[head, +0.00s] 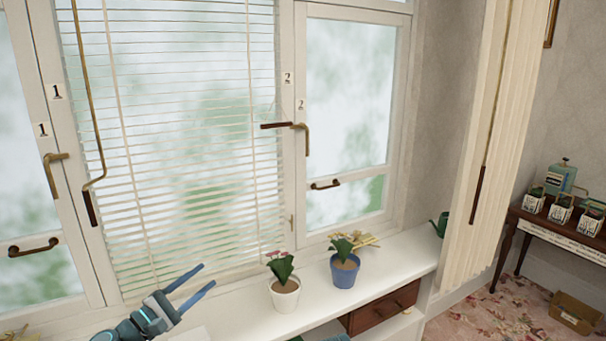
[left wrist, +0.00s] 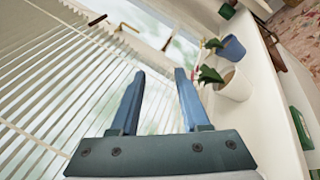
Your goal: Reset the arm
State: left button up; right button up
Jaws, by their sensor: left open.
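My left gripper (head: 190,283) is in the lower left of the head view, in front of the lower part of the white blinds (head: 185,150) and above the window sill shelf. Its two blue fingers are spread apart with nothing between them. In the left wrist view the gripper (left wrist: 158,80) also shows open and empty, with the blinds to its left and the potted plants beyond it to the right. My right gripper is not in view.
A white pot (head: 285,297) and a blue pot (head: 344,274), each with a plant, stand on the white sill (head: 400,258) right of my gripper. Brass window handles (head: 55,175) stick out. A curtain (head: 482,150) hangs at right, before a table (head: 560,228) with small pots.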

pick_arm(q)
jog(key=s+d+f+m+g+p, duration=0.1)
jog(key=s+d+f+m+g, duration=0.1)
jog(key=d+f+m+g, duration=0.65)
jog(key=s+d+f+m+g, duration=0.3)
jog(key=d+f, duration=0.2)
jog(key=d, duration=0.6)
jog(key=s+d+f+m+g+y+p, duration=0.1)
jog(key=s+f+m+g+y+p, duration=0.1)
jog(key=s+f+m+g+y, duration=0.3)
jog(key=s+f+m+y, duration=0.3)
jog(key=s+m+y, duration=0.2)
jog(key=y, duration=0.2)
jog(key=shift+d+f, duration=0.25)
jog(key=shift+a+m, duration=0.1)
jog(key=shift+m, duration=0.15)
